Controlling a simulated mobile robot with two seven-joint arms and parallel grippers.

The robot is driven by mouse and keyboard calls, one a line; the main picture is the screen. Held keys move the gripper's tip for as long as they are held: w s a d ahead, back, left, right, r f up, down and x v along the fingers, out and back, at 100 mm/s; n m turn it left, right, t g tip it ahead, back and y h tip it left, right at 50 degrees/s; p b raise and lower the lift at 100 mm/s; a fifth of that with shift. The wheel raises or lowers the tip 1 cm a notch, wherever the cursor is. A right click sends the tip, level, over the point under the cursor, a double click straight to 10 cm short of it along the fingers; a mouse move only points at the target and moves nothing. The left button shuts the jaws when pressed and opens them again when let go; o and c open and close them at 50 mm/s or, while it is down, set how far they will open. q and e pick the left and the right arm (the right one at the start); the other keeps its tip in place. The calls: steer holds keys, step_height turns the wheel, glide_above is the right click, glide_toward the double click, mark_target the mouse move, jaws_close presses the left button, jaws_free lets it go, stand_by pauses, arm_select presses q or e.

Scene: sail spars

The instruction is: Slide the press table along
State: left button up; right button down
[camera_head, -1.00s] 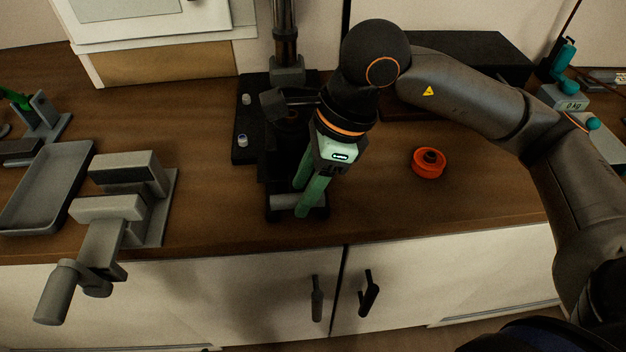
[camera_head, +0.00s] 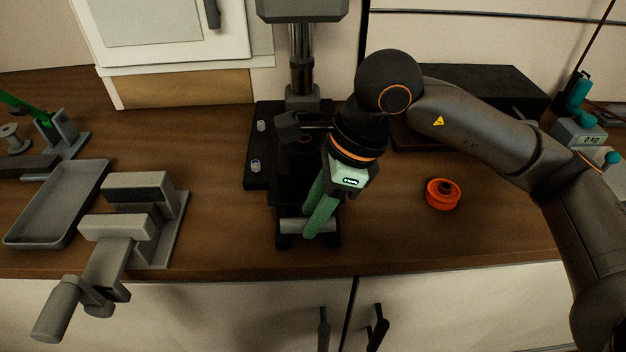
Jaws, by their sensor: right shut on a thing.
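The press stands at the back middle, with a dark base (camera_head: 262,175), a shiny column (camera_head: 302,65) and a dark head (camera_head: 302,8) at the top edge. Its dark press table (camera_head: 285,192) lies low in front of the column, partly hidden by my right arm. A grey bar (camera_head: 292,226) sits at the table's front end. My right gripper (camera_head: 311,222), with green fingers, points down at this bar and is shut on the press table's front end. The exact contact is partly hidden by the fingers. My left gripper is not in view.
A grey vise (camera_head: 145,225) and a grey tray (camera_head: 60,205) stand on the left of the wooden bench. An orange round part (camera_head: 442,195) lies right of the press. A scale (camera_head: 582,133) is at far right. The bench's front edge is close to the gripper.

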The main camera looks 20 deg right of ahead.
mark_target(310, 172)
steer(key=shift+w+d+f, duration=0.2)
steer(key=shift+w+d, duration=0.3)
steer(key=shift+w, duration=1.3)
steer(key=shift+w+d+f, duration=0.15)
steer(key=shift+w+d, duration=0.3)
steer(key=shift+w, duration=1.35)
steer(key=shift+w+d+f, duration=0.2)
steer(key=shift+w+d, duration=0.3)
steer(key=shift+w, duration=1.3)
steer(key=c, duration=0.5)
jaws_free()
steer(key=shift+w+d, duration=0.1)
steer(key=v, duration=1.3)
steer(key=shift+a+r, duration=0.2)
steer(key=shift+r, duration=0.15)
